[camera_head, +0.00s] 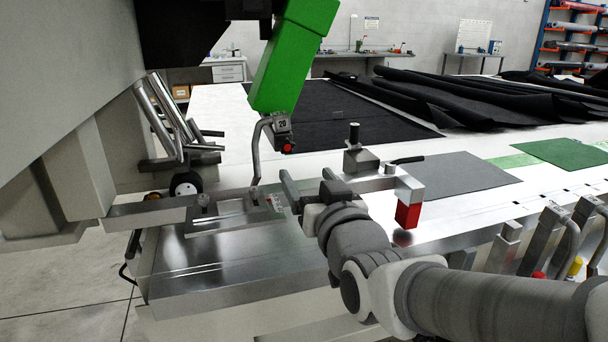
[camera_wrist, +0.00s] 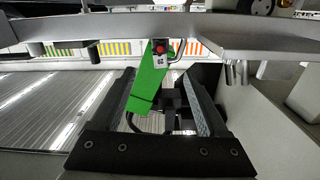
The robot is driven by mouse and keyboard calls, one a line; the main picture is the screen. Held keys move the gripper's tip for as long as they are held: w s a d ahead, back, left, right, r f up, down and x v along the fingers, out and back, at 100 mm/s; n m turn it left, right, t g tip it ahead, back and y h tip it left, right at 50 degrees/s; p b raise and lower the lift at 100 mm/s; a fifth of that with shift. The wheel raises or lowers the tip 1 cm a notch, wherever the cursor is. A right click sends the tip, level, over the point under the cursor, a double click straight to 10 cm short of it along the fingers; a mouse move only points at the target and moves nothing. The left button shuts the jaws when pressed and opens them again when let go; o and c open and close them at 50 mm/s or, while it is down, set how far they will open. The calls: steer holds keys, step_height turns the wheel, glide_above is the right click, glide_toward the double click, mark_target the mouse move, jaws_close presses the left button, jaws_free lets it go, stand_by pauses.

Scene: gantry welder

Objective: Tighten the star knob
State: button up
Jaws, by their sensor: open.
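My gripper (camera_head: 292,190) is open and empty above the metal bed, right of the lever under the green arm. In the wrist view its two dark fingers (camera_wrist: 157,78) are spread apart, with nothing held between them. A small metal knob (camera_head: 204,199) stands on a flat plate left of my gripper, clear of it. It may be the star knob, but its lobes are too small to make out. A ribbed metal part (camera_wrist: 237,72) hangs under a bar, right of the fingers in the wrist view; I cannot tell if it is the same knob.
A green arm (camera_head: 291,60) with a bent lever (camera_head: 256,150) comes down close to my gripper. A clamp block with a red end (camera_head: 408,214) stands right of it. Grey machine housing (camera_head: 60,100) fills the left. Several levers (camera_head: 555,240) line the right front.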

steer(key=shift+b+v, duration=1.6)
steer(key=shift+v, duration=0.6)
steer(key=s+d+f+m+g+h, duration=0.2)
steer(key=s+d+f+g+h, duration=0.3)
steer(key=s+d+f+g, duration=0.75)
step_height(320, 180, up, 25)
steer(key=s+a+p, duration=0.1)
steer(key=p, duration=2.6)
steer(key=shift+s+t, duration=0.35)
